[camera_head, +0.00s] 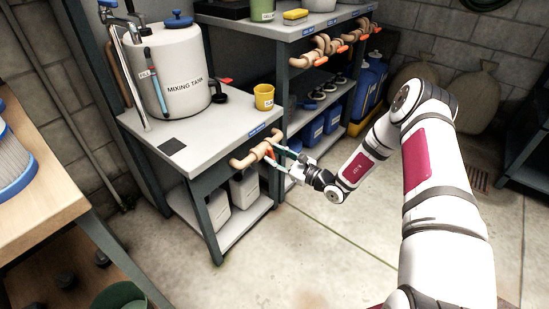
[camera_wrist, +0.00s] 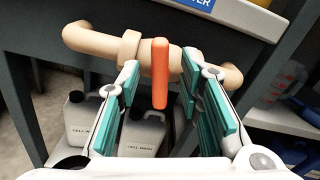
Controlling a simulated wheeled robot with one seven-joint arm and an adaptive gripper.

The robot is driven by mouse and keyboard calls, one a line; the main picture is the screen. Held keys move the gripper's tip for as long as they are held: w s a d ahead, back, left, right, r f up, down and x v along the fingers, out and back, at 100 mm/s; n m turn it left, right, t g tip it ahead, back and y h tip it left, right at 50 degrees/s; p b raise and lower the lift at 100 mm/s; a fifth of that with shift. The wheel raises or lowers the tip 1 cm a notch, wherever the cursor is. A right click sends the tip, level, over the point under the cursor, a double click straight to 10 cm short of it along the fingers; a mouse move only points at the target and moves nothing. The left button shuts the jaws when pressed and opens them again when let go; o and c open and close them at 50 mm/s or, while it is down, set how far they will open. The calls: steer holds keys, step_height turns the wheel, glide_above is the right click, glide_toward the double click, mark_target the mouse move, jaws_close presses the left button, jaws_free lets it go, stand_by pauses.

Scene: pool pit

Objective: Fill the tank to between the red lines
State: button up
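The white mixing tank (camera_head: 184,72) stands on the grey bench with a blue lid. A narrow gauge tube (camera_head: 154,92) runs up its front; its level and red lines are too small to read. A tan pipe (camera_head: 246,158) with an orange valve handle is mounted on the bench front below a blue label; the pipe also shows in the wrist view (camera_wrist: 92,38). The orange handle (camera_wrist: 160,73) hangs down between the teal-padded fingers of my gripper (camera_wrist: 158,62). The fingers are apart, one on each side of it, with visible gaps. My gripper (camera_head: 291,165) is at the bench's front edge.
A yellow cup (camera_head: 264,97) sits on the bench near its right edge. White containers (camera_head: 244,188) stand on the shelf below. More pipes with orange handles (camera_head: 322,50) line the rack behind. A wooden table (camera_head: 40,205) is at left; the floor in front is clear.

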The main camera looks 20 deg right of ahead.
steer(key=shift+w+a, duration=0.25)
steer(key=shift+w, duration=0.05)
steer(key=shift+c, duration=0.3)
jaws_close()
steer(key=shift+d+m+p, duration=0.1)
steer(key=shift+m+p, duration=0.7)
steer(key=shift+m, duration=0.9)
steer(key=shift+o, duration=0.3)
jaws_free()
steer(key=v, duration=1.2)
